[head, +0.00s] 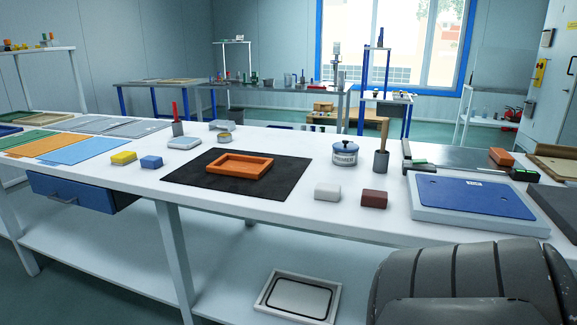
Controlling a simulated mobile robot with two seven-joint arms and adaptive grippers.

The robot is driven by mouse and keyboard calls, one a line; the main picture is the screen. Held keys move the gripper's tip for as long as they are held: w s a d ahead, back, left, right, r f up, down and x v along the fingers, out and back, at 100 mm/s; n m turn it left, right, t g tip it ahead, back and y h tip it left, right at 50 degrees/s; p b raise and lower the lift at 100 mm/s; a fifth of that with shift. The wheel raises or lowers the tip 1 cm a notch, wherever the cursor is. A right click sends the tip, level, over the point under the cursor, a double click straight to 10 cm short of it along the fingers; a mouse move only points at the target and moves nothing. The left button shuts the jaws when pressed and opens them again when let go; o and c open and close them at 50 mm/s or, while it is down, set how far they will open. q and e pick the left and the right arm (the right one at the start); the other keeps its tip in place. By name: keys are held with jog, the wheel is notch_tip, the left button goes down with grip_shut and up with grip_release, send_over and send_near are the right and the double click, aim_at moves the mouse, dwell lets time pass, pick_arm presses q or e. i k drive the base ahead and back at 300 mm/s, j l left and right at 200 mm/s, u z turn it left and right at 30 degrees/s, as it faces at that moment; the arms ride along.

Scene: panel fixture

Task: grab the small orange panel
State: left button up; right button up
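An orange rectangular piece with a raised rim (240,165) lies flat on a black mat (190,178) near the middle of the white workbench. A thin flat orange sheet (68,146) lies at the left end of the bench, between a green sheet (24,138) and a blue sheet (82,151).
Yellow (123,158) and blue (151,162) blocks stand left of the mat. Pale (327,192) and dark red (374,197) blocks, a round tin (345,154) and a dark cup (381,162) stand right. A blue panel (470,197) lies further right. A dark grey body fills the bottom right.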

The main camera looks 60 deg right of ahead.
aim_at(249, 167)
jog(key=z, duration=1.65)
jog(key=j+z, duration=0.2)
jog(key=z, duration=0.15)
jog(key=k+j+z, duration=0.1)
jog(key=z, duration=0.2)
jog(key=k+j+z, duration=0.1)
jog(key=j+z, duration=0.25)
